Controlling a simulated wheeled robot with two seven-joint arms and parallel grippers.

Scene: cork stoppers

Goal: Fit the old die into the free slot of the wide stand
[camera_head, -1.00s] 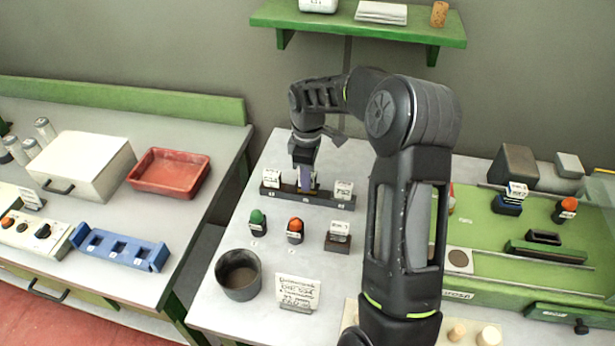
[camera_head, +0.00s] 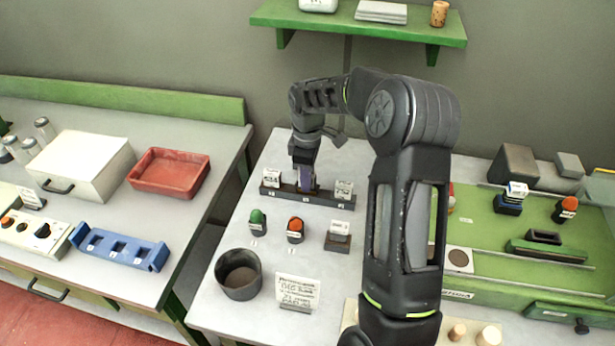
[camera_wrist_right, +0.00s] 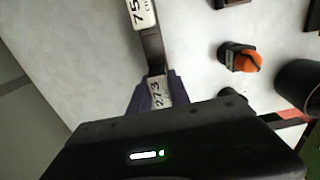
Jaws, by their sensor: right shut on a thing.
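The wide stand (camera_head: 325,201) is a long dark bar on the middle bench. White-labelled dies stand in its left part (camera_head: 272,176) and right part (camera_head: 344,188). My right gripper (camera_head: 305,172) points down over the middle of the stand, shut on a purple die (camera_head: 307,186), which I take as the old die. In the right wrist view the purple die (camera_wrist_right: 141,100) bears a white tag reading 273, in line with the stand's bar (camera_wrist_right: 153,48). The die's lower end is at the middle slot; how deep it sits is hidden. My left gripper is not visible.
In front of the stand are a green-topped stopper (camera_head: 257,218), an orange-topped one (camera_head: 295,227), a small stand (camera_head: 337,243), a dark cup (camera_head: 239,272) and a sign card (camera_head: 297,291). A blue slotted rack (camera_head: 120,248) and red tray (camera_head: 170,172) are on the left bench.

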